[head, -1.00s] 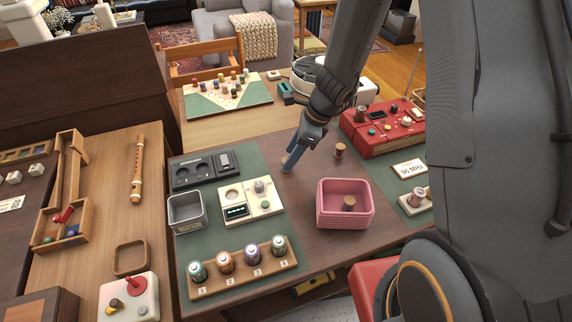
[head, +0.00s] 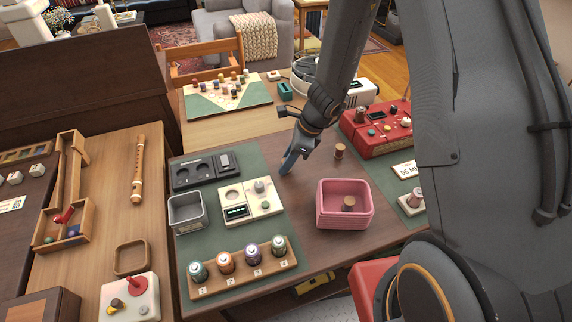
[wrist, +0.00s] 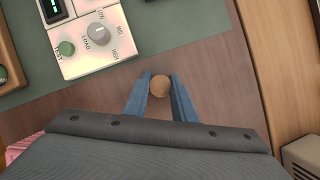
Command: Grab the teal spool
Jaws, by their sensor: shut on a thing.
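My gripper (head: 287,169) is low over the dark brown tabletop (head: 300,205), just right of the green mat. In the wrist view its two blue fingers (wrist: 160,90) are shut on a spool (wrist: 160,86), seen from above as a round, light brown wooden top. The spool's thread is hidden, so I cannot tell its colour. In the head view the fingers hide this spool. I cannot tell whether it is clear of the table.
A spool (head: 340,151) stands to the right of my gripper. A pink bin (head: 322,219) in front holds another spool (head: 349,204). A cream tester panel (head: 235,208) lies to the left. A red radio (head: 372,144) stands at the back right.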

